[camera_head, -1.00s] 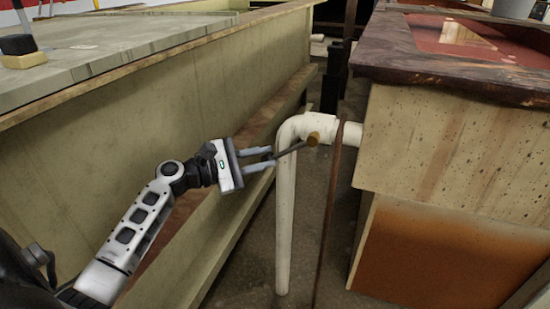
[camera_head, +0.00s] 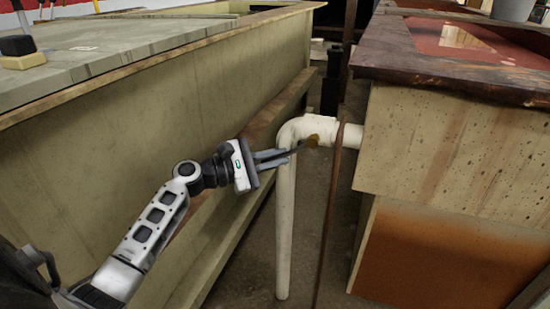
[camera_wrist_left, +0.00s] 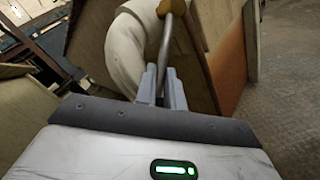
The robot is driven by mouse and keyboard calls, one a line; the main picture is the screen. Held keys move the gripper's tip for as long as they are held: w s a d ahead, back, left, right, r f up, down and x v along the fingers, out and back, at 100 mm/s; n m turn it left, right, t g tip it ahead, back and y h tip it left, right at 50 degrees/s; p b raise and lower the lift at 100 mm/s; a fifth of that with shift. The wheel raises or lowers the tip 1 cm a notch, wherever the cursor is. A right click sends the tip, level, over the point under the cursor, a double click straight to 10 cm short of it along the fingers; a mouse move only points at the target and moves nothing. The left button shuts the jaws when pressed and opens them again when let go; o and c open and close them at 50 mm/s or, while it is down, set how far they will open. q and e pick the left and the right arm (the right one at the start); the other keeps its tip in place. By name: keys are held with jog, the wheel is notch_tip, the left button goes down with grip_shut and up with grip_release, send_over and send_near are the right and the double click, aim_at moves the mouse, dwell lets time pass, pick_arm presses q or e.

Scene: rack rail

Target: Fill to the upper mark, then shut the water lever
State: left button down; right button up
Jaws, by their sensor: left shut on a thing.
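The water lever (camera_head: 304,145) is a thin dark rod that joins a brass-coloured fitting on a white pipe (camera_head: 285,210). My left gripper (camera_head: 284,155) is shut on the lever, in front of the pipe's bend. In the left wrist view the lever (camera_wrist_left: 166,45) runs up from between the two grey fingers (camera_wrist_left: 160,88) to the brass fitting (camera_wrist_left: 178,8). The pipe enters the side of the tank (camera_head: 450,130) at right. The tank holds reddish liquid (camera_head: 470,38); no upper mark can be made out. My right gripper is out of view.
A long pale tank (camera_head: 170,110) with a wooden rim stands at left, close beside my left arm. A thin rusty upright rod (camera_head: 331,215) stands just right of the pipe. A brush (camera_head: 20,50) lies on the left tank's top. The floor between the tanks is narrow.

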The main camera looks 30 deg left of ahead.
pick_arm(q)
jog(key=shift+w+d+f+n+t+h+b, duration=0.1)
jog(key=shift+d+f+n+t+h+b, duration=0.1)
jog(key=shift+d+f+n+t+b, duration=0.25)
jog(key=shift+w+d+f+n+t+h+b, duration=0.15)
jog(key=shift+f+n+t+h+b, duration=0.1)
jog(key=shift+f+n+b, duration=0.4)
jog(key=shift+d+t+b, duration=0.2)
jog(key=shift+t+b, duration=0.2)
jog(key=shift+b, duration=0.1)
jog(key=shift+d+f+n+t+b, duration=0.45)
jog(key=shift+n+t+b, duration=0.05)
jog(key=shift+n+b, duration=0.25)
jog(key=shift+w+d+f+n+t+b, duration=0.15)
jog(key=shift+d+n+t+b, duration=0.35)
jog(key=shift+n+b, duration=0.15)
jog(key=shift+w+d+f+n+t+b, duration=0.1)
jog(key=shift+d+f+n+t+b, duration=0.05)
jog(key=shift+d+n+t+b, duration=0.35)
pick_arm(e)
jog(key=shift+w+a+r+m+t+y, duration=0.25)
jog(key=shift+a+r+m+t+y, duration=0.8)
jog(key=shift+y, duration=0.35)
pick_arm(q)
jog(key=shift+a, duration=0.1)
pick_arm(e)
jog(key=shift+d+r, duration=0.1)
